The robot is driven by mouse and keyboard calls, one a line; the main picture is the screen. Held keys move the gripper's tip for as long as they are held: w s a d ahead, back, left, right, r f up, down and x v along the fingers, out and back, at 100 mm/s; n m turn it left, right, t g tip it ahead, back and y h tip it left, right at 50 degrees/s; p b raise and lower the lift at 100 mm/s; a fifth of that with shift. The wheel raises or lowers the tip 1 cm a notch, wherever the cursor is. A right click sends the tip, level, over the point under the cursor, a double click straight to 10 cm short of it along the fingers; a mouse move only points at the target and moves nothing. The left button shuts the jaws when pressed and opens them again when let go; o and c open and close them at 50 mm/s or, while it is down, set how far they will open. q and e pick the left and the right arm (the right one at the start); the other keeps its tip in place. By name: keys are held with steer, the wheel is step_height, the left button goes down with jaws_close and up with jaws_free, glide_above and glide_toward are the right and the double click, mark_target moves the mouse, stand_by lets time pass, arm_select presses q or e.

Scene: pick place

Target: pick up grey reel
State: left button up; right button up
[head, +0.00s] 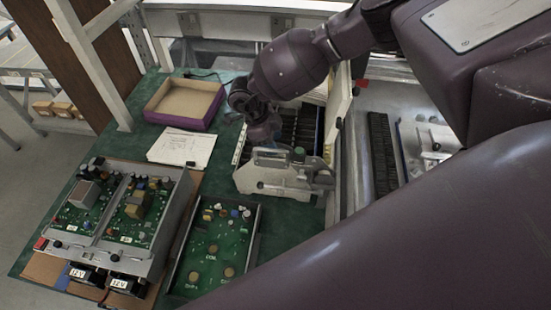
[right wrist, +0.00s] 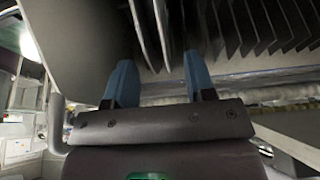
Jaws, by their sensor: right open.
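My right gripper (head: 264,134) is over the near left part of a pale slotted rack (head: 272,181), largely hidden by its own wrist in the head view. In the right wrist view its two blue fingers (right wrist: 160,78) are apart. Thin pale upright edges (right wrist: 147,32) show ahead of the gap between them, and a broad grey curved surface (right wrist: 82,42) is at the left. I cannot tell for certain which of these is the grey reel. No contact is clear. My left gripper is not in view.
A purple-sided open box (head: 212,113) and white papers (head: 183,148) lie on the green table left of the rack. A circuit-board tray (head: 213,245) and a boxed electronics unit (head: 112,212) fill the front. Dark dividers (right wrist: 262,25) stand close to the right finger.

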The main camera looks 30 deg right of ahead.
steer(key=shift+x, duration=1.35)
jaws_close()
